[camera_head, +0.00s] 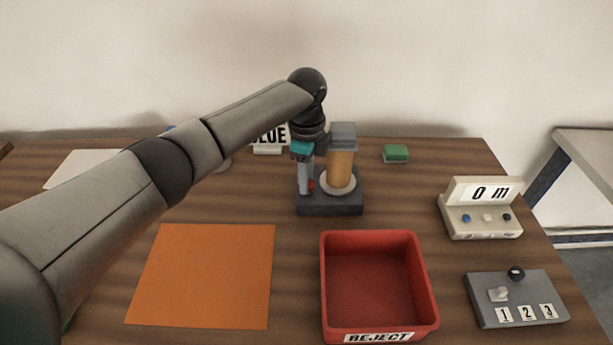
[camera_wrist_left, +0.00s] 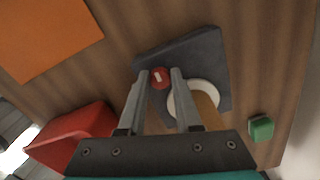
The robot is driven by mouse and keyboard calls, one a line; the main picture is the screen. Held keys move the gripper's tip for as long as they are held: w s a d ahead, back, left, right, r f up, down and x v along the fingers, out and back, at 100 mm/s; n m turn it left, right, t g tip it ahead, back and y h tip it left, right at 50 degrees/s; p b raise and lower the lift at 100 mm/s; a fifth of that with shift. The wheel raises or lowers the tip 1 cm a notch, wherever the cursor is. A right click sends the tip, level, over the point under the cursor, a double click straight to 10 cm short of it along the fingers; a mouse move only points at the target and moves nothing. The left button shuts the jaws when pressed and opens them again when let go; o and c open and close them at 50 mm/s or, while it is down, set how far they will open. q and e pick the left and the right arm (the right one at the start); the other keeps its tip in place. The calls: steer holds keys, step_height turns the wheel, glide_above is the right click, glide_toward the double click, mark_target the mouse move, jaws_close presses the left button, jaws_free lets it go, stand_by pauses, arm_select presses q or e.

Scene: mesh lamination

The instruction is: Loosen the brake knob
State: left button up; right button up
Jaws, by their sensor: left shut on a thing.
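The brake knob (camera_wrist_left: 159,78) is a small red round knob with a white mark, on the dark grey base (camera_wrist_left: 190,52) of a stand. In the head view only a bit of red knob (camera_head: 311,186) shows beside the fingers. The stand carries a tan roll (camera_head: 340,168) on a pale disc, under a grey top block (camera_head: 342,135). My left gripper (camera_head: 306,189) points down just left of the roll. Its two fingers are shut on the knob, one on each side, in the left wrist view. My right gripper is not in view.
A red reject bin (camera_head: 378,332) stands in front of the stand. An orange sheet (camera_head: 205,275) lies left of it. A display box reading 0 m (camera_head: 480,222) and a grey control panel (camera_head: 545,290) are at right. A green block (camera_head: 396,154) lies behind.

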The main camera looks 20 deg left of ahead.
arm_select(q)
jaws_close()
steer(key=shift+r+n+p, duration=0.2)
steer(key=shift+n+p, duration=0.3)
steer(key=shift+p, duration=0.45)
steer(key=n+p, duration=0.5)
steer(key=p, duration=0.2)
steer(key=shift+s+d+n, duration=0.15)
steer(key=shift+n, duration=0.25)
steer(key=n+p, duration=0.2)
steer(key=shift+n, duration=0.3)
steer(key=n+p, duration=0.1)
steer(key=n, duration=0.1)
steer(key=shift+f+n, duration=0.1)
steer(key=shift+n, duration=0.3)
steer(key=n+p, duration=0.1)
steer(key=n, duration=0.1)
steer(key=shift+d+n, duration=0.1)
steer(key=shift+n, duration=0.2)
steer(key=shift+n+p, duration=0.55)
steer(key=shift+n, duration=0.95)
